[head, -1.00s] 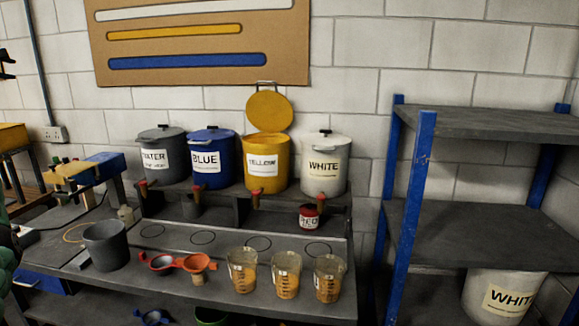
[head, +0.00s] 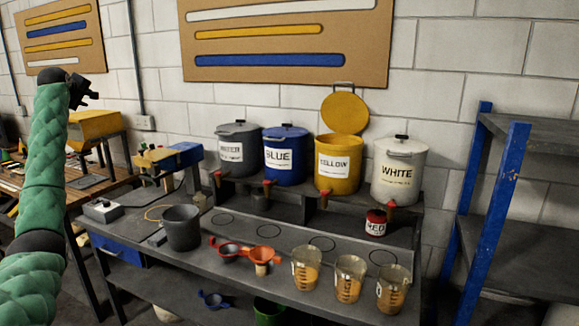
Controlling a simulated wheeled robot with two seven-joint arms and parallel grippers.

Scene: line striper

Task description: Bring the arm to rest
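My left arm with its green sleeve stands raised at the left edge of the head view. Its black gripper (head: 90,92) is up in the air in front of the wall, away from the bench and touching nothing that I can see. It is small and dark, so I cannot tell whether its fingers are open or shut. No held object shows in it. My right gripper is not in view.
A grey bench (head: 215,262) holds a grey bucket (head: 183,236), red scoops (head: 262,254) and measuring cups (head: 349,284). Behind stand paint pots, the yellow one (head: 338,168) with its lid raised. A blue-posted shelf (head: 495,195) is at right, a side table (head: 85,190) at left.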

